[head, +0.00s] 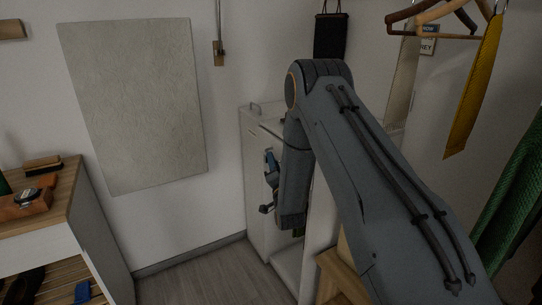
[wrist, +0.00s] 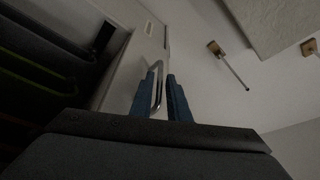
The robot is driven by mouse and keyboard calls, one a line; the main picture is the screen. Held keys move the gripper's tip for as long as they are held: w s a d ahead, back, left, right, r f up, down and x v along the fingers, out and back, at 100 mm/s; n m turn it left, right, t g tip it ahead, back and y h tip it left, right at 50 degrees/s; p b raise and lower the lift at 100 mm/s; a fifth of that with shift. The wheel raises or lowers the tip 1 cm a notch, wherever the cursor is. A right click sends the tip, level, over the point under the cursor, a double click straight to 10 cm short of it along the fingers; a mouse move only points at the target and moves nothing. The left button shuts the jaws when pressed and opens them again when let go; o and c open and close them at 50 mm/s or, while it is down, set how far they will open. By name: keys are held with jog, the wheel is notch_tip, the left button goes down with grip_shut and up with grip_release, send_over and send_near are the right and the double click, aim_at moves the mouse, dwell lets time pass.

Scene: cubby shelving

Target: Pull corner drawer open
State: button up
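The white corner cabinet (head: 256,200) stands against the wall in the middle of the head view, partly hidden behind my arm. In the wrist view its pale front (wrist: 128,72) carries a curved metal drawer handle (wrist: 157,88). My gripper (wrist: 162,76) has two blue fingers, one on each side of the handle bar. A narrow gap shows between the bar and the right finger, so the fingers look open around it. In the head view my gripper (head: 269,166) is at the cabinet front, mostly hidden by my forearm. I see no clear gap at the drawer edge.
A wooden-topped shelf unit (head: 66,190) with brushes and a box stands at the left. A grey panel (head: 135,105) hangs on the wall. Hangers (head: 435,22) with a yellow tie (head: 474,85) hang at the right. Floor (head: 205,275) is clear left of the cabinet.

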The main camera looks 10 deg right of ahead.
jog(key=shift+x, duration=1.8)
grip_shut()
